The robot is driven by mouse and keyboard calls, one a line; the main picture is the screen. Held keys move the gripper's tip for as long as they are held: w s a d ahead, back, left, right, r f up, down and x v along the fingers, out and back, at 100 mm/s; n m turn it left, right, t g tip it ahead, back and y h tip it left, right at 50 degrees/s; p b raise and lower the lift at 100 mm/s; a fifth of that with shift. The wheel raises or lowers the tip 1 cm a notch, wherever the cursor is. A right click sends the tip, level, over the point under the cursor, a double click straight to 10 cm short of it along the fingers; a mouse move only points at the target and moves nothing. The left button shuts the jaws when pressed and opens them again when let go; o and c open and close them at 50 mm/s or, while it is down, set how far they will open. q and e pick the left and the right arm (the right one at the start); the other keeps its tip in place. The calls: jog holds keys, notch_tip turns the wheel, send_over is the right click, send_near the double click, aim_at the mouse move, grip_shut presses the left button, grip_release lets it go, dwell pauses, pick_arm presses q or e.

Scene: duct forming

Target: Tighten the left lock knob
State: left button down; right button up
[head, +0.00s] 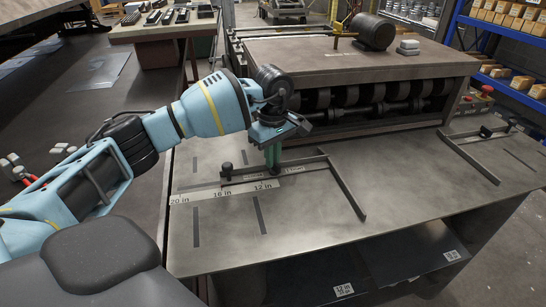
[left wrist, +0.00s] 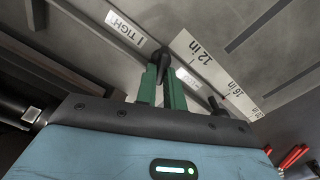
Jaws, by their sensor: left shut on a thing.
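The left lock knob is a small black knob, seen in the left wrist view (left wrist: 161,57) between the tips of my green fingers. My left gripper (head: 273,162) is shut on it, fingers pointing down at the table; the fingers also show in the left wrist view (left wrist: 161,78). In the head view the gripper largely hides the knob. A "TIGHT" label (left wrist: 126,28) lies on one side of the knob, and a partly hidden label (left wrist: 187,79) lies on the other. My right gripper is not in view.
The left guide's long rail (head: 344,190) runs toward the table's front. A second black knob (head: 227,169) stands at the left end of its crossbar, beside the inch scale (head: 225,193). A roller machine (head: 350,85) stands behind. The metal table (head: 330,235) is clear in front.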

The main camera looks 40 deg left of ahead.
pick_arm(q)
jog(key=m, duration=0.3)
jog(key=shift+w+d+m+b, duration=0.1)
jog(key=shift+m+b, duration=0.25)
jog(key=shift+m, duration=0.65)
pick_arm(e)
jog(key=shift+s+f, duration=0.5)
pick_arm(q)
jog(key=c, duration=1.5)
grip_release()
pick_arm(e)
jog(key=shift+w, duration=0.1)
pick_arm(q)
jog(key=shift+r, duration=3.9)
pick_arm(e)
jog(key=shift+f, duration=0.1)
pick_arm(q)
jog(key=shift+f, duration=0.1)
